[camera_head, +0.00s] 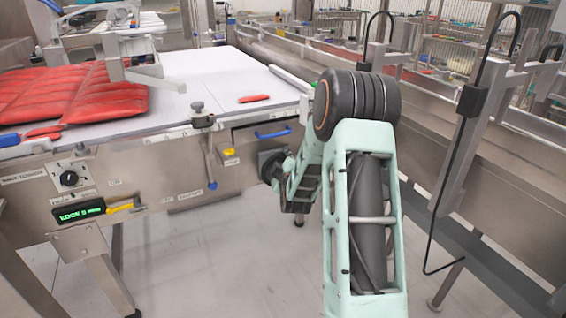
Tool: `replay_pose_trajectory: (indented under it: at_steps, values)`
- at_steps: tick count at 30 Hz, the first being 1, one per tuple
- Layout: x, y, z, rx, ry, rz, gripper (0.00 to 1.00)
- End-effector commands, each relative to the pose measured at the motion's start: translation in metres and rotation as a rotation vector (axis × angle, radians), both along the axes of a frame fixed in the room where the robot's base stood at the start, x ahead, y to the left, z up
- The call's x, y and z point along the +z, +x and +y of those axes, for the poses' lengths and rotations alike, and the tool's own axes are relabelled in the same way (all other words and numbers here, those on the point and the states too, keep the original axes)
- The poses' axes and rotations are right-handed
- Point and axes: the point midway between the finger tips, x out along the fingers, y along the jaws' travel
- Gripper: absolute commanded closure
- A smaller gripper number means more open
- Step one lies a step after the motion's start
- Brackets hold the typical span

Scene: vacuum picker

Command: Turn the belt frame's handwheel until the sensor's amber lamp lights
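The belt frame (180,178) is a steel side panel under a white belt. A dark round part, which looks like the handwheel (266,163), sits on the panel right of centre, partly hidden by my arm. My gripper (278,172) is right at it; whether its fingers touch or close on it is hidden or too small to tell. A black sensor box (78,213) at the left shows green lit text that looks like "EDGE 0". No amber light is clearly visible on it.
A black knob (69,178) sits above the sensor box. A yellow-handled part (122,207) lies beside it. A blue-tipped lever (211,172) and a blue handle (273,132) are on the frame left of and above my gripper. Red pouches (70,92) lie on the belt (215,75).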

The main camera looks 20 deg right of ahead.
Motion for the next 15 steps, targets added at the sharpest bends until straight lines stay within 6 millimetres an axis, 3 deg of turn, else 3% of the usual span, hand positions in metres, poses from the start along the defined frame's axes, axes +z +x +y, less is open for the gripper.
replay_pose_trajectory:
  at_steps: [10, 15]
  values:
    - [-0.0011, 0.0035, -0.0011, 0.0, 0.0, 0.001, 0.67]
    - [-0.001, 0.0033, -0.0011, 0.0, 0.0, 0.001, 0.85]
